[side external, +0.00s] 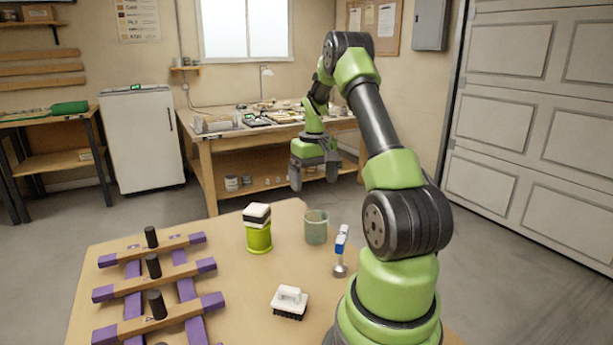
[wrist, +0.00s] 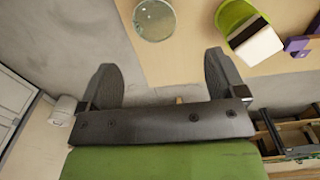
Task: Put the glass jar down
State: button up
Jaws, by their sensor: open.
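The glass jar (side external: 316,227) is pale green and see-through. It stands upright on the wooden table near its far edge, right of a green cup. In the wrist view the jar (wrist: 155,20) shows from above at the top, beyond the fingertips and apart from them. My gripper (side external: 315,178) is open and empty, raised above and behind the jar in the side view. In the wrist view its two fingers (wrist: 160,78) are spread wide with nothing between them.
The lime green cup (side external: 259,237) holds a black-and-white block just left of the jar. A blue-and-white handled tool (side external: 341,252) stands to the right. A white brush (side external: 290,301) lies in front. A purple-ended wooden rack (side external: 155,285) fills the table's left side.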

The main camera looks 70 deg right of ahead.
jog(key=w+a+r+n+t, duration=0.1)
jog(key=w+a+r+t, duration=0.15)
jog(key=a+r, duration=0.6)
jog(key=w+a+r+n+t, duration=0.1)
jog(key=w+a+r+n, duration=0.3)
jog(key=a, duration=0.7)
jog(key=s+a+r+t+y, duration=0.1)
jog(key=s+a, duration=0.4)
jog(key=a, duration=0.2)
jog(key=s+a+r+t+y, duration=0.1)
jog(key=s+a+r+t, duration=0.1)
jog(key=s+a, duration=0.4)
jog(key=shift+a+r, duration=0.25)
jog(key=shift+a, duration=0.9)
jog(key=shift+t, duration=0.25)
